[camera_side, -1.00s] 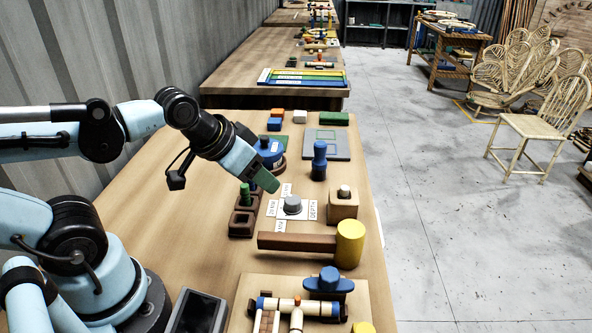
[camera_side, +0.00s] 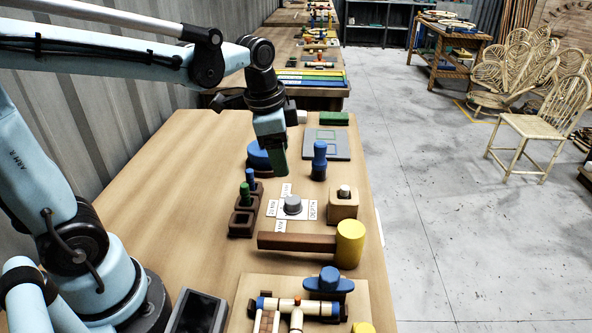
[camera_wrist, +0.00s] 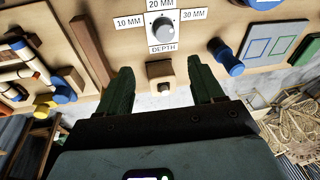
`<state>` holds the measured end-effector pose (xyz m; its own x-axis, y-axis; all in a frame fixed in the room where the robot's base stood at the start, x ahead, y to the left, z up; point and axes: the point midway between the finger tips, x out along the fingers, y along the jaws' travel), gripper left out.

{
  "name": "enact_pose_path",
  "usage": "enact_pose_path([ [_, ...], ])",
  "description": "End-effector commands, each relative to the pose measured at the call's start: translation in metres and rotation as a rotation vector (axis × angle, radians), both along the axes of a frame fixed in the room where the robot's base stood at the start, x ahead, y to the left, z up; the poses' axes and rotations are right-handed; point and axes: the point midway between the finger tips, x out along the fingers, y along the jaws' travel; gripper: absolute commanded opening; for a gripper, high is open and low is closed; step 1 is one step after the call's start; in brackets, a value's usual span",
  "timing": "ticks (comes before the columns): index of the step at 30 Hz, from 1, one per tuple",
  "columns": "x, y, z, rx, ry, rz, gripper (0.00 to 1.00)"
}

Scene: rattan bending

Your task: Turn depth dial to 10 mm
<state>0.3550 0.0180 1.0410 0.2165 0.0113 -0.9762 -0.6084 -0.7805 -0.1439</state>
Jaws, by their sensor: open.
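The depth dial is a round grey knob (camera_side: 292,205) on a white plate on the bench. In the wrist view the knob (camera_wrist: 163,28) has labels around it: 10 MM (camera_wrist: 129,22) at left, 20 MM (camera_wrist: 161,4) at top, 30 MM (camera_wrist: 194,14) at right and DEPTH (camera_wrist: 162,49) below. I cannot tell which value it points to. My gripper (camera_side: 281,170) is above the bench, above and behind the dial in the side view, apart from it. In the wrist view my gripper (camera_wrist: 158,66) shows two dark green fingers spread apart with nothing held.
A wooden block with a pale button (camera_side: 343,204) stands right of the dial. A mallet (camera_side: 300,242) lies in front, and a dark holder with pegs (camera_side: 243,222) is at left. A blue peg (camera_side: 319,160) stands behind.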

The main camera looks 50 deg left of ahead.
Motion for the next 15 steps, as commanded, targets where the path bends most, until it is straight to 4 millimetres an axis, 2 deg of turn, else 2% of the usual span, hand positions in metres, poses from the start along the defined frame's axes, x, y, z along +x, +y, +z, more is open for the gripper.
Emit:
enact_pose_path([
  [1,0.009,0.003,-0.002,0.01,0.037,-0.056,0.67],
  [6,0.028,0.009,-0.013,0.029,0.147,-0.24,0.67],
  [15,0.039,0.013,-0.025,0.029,0.219,-0.372,0.67],
])
